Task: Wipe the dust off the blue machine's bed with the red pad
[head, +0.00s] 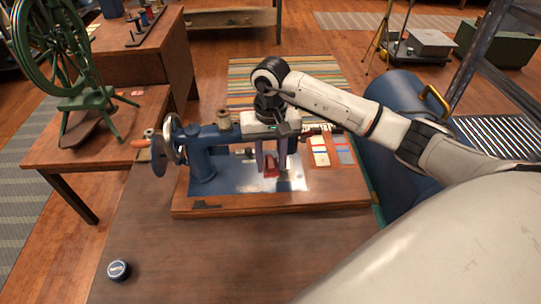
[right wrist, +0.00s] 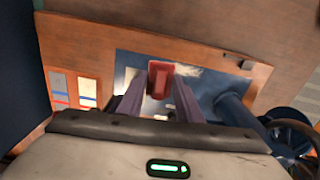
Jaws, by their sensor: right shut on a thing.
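The blue machine (head: 202,150) is a hand-cranked sewing machine on a wooden base (head: 270,206). Its bed (head: 232,178) is a shiny blue plate with pale patches that may be dust or glare. My right gripper (head: 271,168) reaches down over the bed, beside the machine's arm. It is shut on the red pad (head: 271,172), which is at or just above the bed; contact is hard to tell. In the right wrist view the red pad (right wrist: 160,80) sits between the fingertips, with a whitish dust streak (right wrist: 185,71) beside it. My left gripper is not in view.
A small round dark tin (head: 119,269) stands on the table (head: 155,240) at front left. Fabric swatches (head: 320,150) lie right of the bed. A green spinning wheel (head: 85,100) stands on a side table at left.

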